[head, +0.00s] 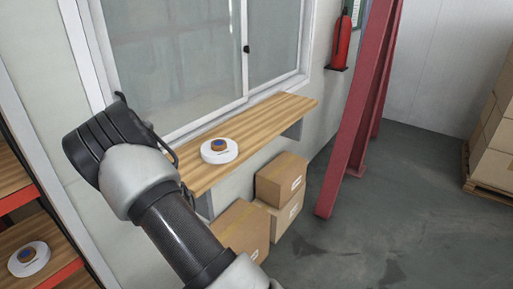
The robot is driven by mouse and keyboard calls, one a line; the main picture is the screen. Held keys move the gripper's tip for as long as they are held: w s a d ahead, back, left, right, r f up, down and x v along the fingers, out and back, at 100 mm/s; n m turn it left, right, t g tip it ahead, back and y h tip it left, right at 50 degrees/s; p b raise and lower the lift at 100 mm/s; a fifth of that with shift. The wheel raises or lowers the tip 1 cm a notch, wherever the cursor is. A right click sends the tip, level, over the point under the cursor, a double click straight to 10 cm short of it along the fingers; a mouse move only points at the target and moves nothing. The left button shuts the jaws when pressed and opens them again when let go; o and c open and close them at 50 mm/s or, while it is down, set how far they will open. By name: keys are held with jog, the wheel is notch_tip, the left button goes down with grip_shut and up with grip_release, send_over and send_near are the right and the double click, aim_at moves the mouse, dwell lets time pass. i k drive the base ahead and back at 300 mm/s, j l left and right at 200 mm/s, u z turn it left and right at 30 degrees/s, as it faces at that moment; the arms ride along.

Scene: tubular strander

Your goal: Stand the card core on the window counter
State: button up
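The window counter (257,128) is a wooden ledge below the sliding window. A white round disc (219,151) with a small brown ring-like piece with a blue middle lies on the counter, near its left part. I cannot pick out a separate card core for sure. My gripper (125,136) is at the left, in front of the wall and the counter's left end. My wrist and gripper body hide that end. The fingers and anything between them are mostly hidden, so I cannot tell whether it is open or holding something.
Cardboard boxes (284,178) stand on the floor under the counter. A red steel post (352,125) rises right of it, with a fire extinguisher (342,42) behind. Shelving at lower left bears a similar white disc (29,259). The right half of the counter is clear.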

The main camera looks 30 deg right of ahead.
aim_at(271, 118)
jog(key=i+l, duration=0.1)
jog(key=l, duration=0.35)
jog(key=i+l, duration=0.15)
jog(key=l, duration=0.3)
jog(key=i+l+u, duration=0.1)
jog(key=l, duration=0.4)
jog(key=i+l, duration=0.1)
jog(key=l, duration=0.35)
jog(key=i+l+u, duration=0.1)
jog(key=l, duration=0.35)
jog(key=i+l, duration=0.1)
jog(key=l, duration=0.4)
